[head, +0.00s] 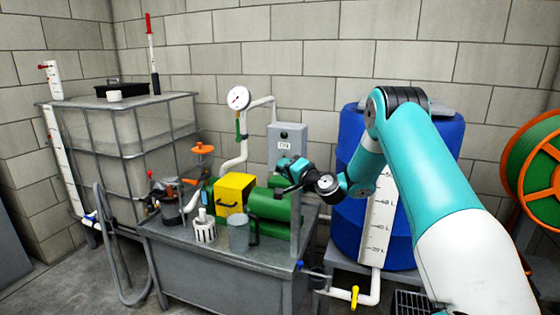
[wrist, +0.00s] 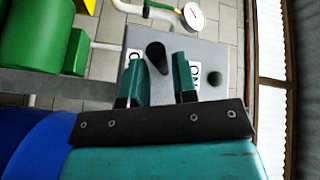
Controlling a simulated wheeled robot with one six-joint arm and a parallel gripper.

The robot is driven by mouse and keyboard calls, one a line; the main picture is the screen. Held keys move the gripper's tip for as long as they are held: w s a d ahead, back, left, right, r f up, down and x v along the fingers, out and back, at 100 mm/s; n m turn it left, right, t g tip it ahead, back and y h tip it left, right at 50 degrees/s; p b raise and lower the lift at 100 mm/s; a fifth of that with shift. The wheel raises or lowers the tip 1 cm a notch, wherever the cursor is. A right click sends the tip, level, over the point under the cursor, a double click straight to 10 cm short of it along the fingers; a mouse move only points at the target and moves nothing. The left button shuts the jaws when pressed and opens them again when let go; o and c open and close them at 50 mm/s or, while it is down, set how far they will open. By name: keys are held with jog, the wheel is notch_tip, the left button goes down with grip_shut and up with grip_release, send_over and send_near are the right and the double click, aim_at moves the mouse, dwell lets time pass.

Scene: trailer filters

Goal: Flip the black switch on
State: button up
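The black switch (wrist: 157,57) is a short dark lever on the face of a grey control box (head: 287,139). In the wrist view it stands between the two teal fingertips of my gripper (wrist: 158,68), with a visible gap on each side. My gripper is open and holds nothing. Partly covered white labels show beside the fingers, one on each side of the switch. In the head view my gripper (head: 286,165) is at the lower part of the box and hides the switch.
A green motor (head: 270,205) and a yellow guard (head: 234,190) sit on the metal bench below. A pressure gauge (head: 238,98) and white pipe are left of the box. A blue barrel (head: 430,150) stands right, close to my arm.

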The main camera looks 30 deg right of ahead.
jog(key=shift+w+a, duration=0.2)
jog(key=shift+w, duration=1.1)
grip_shut()
jog(key=shift+d, duration=0.1)
